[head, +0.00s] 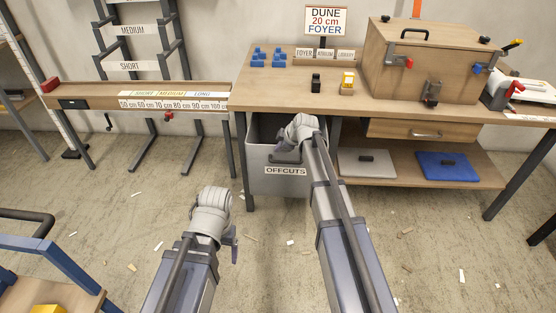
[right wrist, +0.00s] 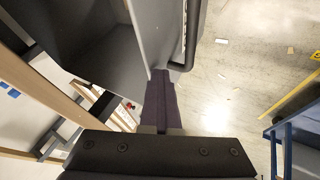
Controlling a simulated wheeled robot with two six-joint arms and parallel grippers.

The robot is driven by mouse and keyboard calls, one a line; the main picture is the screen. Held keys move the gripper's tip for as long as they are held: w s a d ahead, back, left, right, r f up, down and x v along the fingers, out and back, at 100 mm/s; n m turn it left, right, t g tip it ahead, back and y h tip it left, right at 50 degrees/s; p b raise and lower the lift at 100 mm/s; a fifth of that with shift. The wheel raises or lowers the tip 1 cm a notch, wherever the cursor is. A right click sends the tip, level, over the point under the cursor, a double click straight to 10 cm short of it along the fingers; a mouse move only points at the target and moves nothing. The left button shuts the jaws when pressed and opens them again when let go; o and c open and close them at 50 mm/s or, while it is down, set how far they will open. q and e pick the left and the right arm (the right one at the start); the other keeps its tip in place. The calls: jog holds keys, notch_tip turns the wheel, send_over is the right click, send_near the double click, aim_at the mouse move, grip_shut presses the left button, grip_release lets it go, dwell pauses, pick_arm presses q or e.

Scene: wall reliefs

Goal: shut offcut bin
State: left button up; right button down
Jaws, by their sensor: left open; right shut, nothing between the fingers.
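The grey offcut bin (head: 262,182), labelled OFFCUTS, stands under the left end of the workbench. It is open: its dark inside shows behind the front panel in the head view. The right wrist view shows the bin's front panel (right wrist: 156,32), its hollow inside to the left and its dark bar handle (right wrist: 192,36) to the right. My right gripper (right wrist: 165,98) is shut and empty, its fingertips at the panel's edge near the handle; I cannot tell whether they touch. My left gripper (head: 234,243) is open and empty, low in front of the bin, apart from it.
The workbench (head: 290,92) carries a wooden box (head: 425,62), blue pieces and a sign. A lower shelf (head: 400,185) right of the bin holds grey and blue lids. A blue-framed cart (head: 60,265) stands front left. Scraps litter the otherwise open floor.

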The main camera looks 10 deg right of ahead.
jog(key=w+d, duration=0.3)
jog(key=w, duration=0.7)
jog(key=shift+w, duration=0.35)
jog(key=shift+s, duration=0.1)
